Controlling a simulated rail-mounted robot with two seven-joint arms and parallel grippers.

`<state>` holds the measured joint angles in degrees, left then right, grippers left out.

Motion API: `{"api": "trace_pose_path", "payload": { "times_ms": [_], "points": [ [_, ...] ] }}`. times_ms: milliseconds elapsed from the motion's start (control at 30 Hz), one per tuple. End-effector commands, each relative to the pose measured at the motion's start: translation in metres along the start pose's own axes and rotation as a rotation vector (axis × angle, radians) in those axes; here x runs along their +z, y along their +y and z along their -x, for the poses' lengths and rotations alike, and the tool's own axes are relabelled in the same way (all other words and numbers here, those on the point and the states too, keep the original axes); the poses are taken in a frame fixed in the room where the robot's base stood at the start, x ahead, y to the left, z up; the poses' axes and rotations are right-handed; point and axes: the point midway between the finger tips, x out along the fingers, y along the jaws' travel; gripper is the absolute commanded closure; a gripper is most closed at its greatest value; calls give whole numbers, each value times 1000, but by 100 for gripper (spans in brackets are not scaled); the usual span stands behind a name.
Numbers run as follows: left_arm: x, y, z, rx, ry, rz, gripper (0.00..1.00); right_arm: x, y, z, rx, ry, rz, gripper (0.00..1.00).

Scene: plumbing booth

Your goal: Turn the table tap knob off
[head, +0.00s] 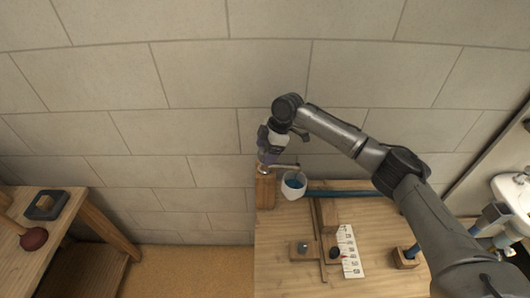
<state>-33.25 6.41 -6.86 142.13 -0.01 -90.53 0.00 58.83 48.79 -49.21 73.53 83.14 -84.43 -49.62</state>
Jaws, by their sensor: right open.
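The table tap (284,167) is a small metal tap at the back left corner of the wooden workbench (285,275). Its spout points right over a white cup (292,190) with blue inside. My right gripper (264,161) is at the left end of the tap, pointing down from above. It is open. The tap's knob is hidden or too small to make out at the gripper, and I cannot tell whether the fingers touch it. My left gripper is not in view.
A blue pipe (345,193) runs along the bench's back. A white marked card (350,252), a black knob (334,253) and wooden blocks (329,215) lie on the bench. A white basin (512,190) is at right. A table with a plunger (33,239) stands left.

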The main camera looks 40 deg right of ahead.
Motion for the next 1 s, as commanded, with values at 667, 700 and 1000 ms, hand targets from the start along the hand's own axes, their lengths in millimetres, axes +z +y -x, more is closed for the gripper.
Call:
{"api": "trace_pose_path", "payload": {
  "times_ms": [667,700,1000],
  "points": [
    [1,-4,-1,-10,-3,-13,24,0,0,-9,0,0,0,42],
    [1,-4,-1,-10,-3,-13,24,0,0,-9,0,0,0,46],
    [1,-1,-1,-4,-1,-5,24,0,0,-8,0,0,1,73]
  ]
}}
